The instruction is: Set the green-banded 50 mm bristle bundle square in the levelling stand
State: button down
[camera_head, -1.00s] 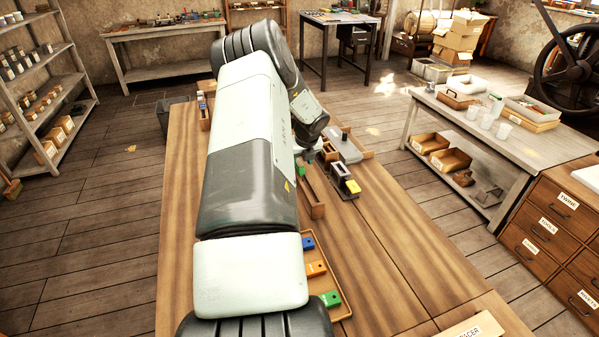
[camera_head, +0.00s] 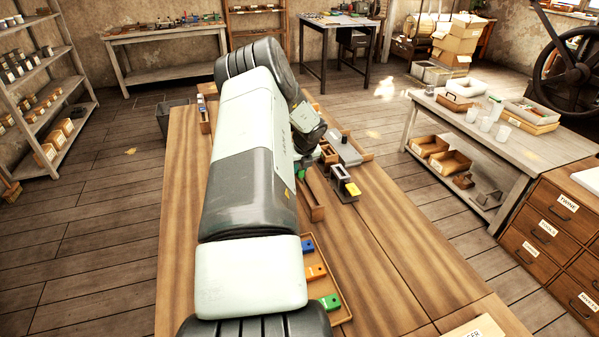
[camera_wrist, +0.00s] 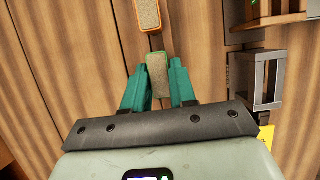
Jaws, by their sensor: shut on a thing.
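In the wrist view my gripper (camera_wrist: 159,88) has its teal fingers closed on both sides of a bundle with a tan bristle face and a green edge, the green-banded bundle (camera_wrist: 158,70). The bundle's lower part is hidden, and I cannot tell its height above the table. A grey metal open-framed stand, which looks like the levelling stand (camera_wrist: 268,80), is to the right, apart from the gripper. It has a yellow part (camera_wrist: 266,137) at its near end. In the head view the stand (camera_head: 340,178) is right of my wrist, and my arm mostly hides the gripper.
An orange-edged bundle (camera_wrist: 148,14) lies just beyond the held one. In the head view a long wooden holder (camera_head: 313,198) is left of the stand. A tray (camera_head: 346,318) with blue, orange and green blocks is nearer.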

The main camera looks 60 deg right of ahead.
notch_tip(320, 180, up, 9)
jog(key=shift+s+d, duration=0.1)
jog(key=s+d+f, duration=0.4)
jog(key=s+d, duration=0.3)
jog(key=s, duration=0.5)
jog(key=shift+w+a+f, duration=0.1)
jog(key=shift+f, duration=0.05)
dwell(0.8)
jog(key=shift+f, duration=2)
jog(key=c, duration=0.8)
grip_release()
